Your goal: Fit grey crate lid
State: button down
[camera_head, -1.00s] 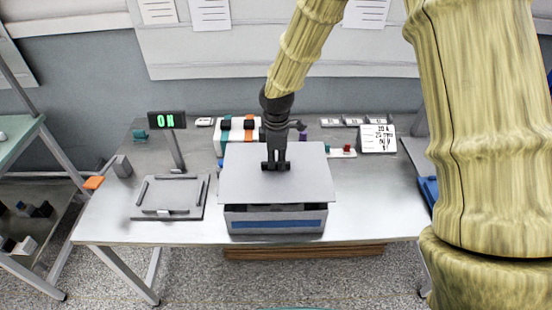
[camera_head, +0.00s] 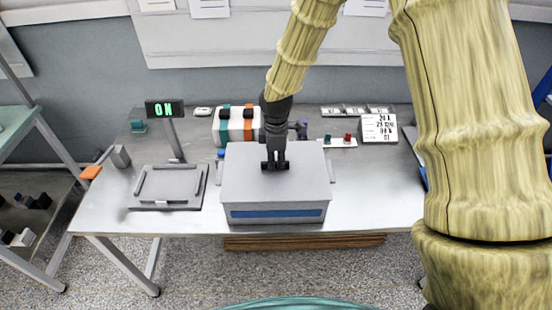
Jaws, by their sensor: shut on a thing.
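The grey crate (camera_head: 277,223) stands on the metal bench and has a blue stripe along its front. The flat grey lid (camera_head: 245,180) lies over its top, and its front edge meets the crate's front with no gap that I can see. My gripper (camera_head: 275,165) points down at the middle of the lid and is shut on the lid's handle, which its dark fingers mostly hide. The lid's back edge is partly behind my gripper.
A grey fixture plate (camera_head: 168,187) lies left of the crate, with a display (camera_head: 165,108) reading ON behind it. White modules with teal and orange stripes (camera_head: 236,124) stand behind the crate. A small switch strip (camera_head: 338,142) and a printed card (camera_head: 379,128) are at the right.

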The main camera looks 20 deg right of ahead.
jog(key=shift+f, duration=0.1)
jog(key=c, duration=1.4)
grip_release()
jog(key=shift+o, duration=0.2)
notch_tip(320, 180, up, 12)
